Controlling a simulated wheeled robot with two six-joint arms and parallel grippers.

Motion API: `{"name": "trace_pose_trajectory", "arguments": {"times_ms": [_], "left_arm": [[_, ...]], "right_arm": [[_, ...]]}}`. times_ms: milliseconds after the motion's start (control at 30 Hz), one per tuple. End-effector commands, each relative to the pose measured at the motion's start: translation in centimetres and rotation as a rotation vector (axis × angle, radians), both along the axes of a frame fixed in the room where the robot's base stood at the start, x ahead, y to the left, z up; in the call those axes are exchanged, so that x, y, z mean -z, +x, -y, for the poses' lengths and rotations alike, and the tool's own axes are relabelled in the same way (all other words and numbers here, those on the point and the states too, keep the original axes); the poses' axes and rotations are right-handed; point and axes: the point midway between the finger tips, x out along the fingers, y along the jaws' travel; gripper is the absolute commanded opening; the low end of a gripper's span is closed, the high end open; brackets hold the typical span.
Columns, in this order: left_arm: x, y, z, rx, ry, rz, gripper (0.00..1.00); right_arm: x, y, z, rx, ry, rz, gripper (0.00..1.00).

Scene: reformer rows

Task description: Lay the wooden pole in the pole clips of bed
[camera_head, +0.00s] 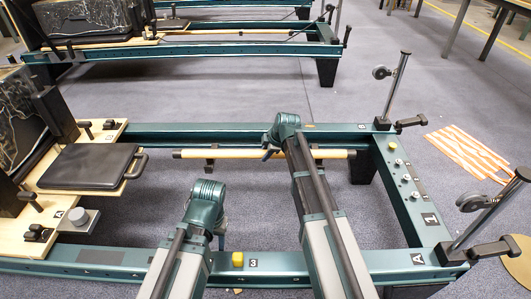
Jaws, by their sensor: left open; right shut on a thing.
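A black padded carriage (90,165) stands at the left. Pulley posts (395,85) rise at the right corners. An orange-striped towel (465,152) lies on the floor to the right. Another bed (200,49) stands behind, with clear floor between.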

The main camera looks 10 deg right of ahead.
Motion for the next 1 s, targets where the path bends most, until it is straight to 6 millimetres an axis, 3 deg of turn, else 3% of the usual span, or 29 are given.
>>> {"name": "trace_pose_trajectory", "arguments": {"times_ms": [500, 1000], "left_arm": [[4.2, 0.0, 0.0, 0.0, 0.0, 0.001, 0.5], [4.8, 0.0, 0.0, 0.0, 0.0, 0.001, 0.5]], "right_arm": [[4.2, 0.0, 0.0, 0.0, 0.0, 0.001, 0.0], [4.8, 0.0, 0.0, 0.0, 0.0, 0.001, 0.0]]}}
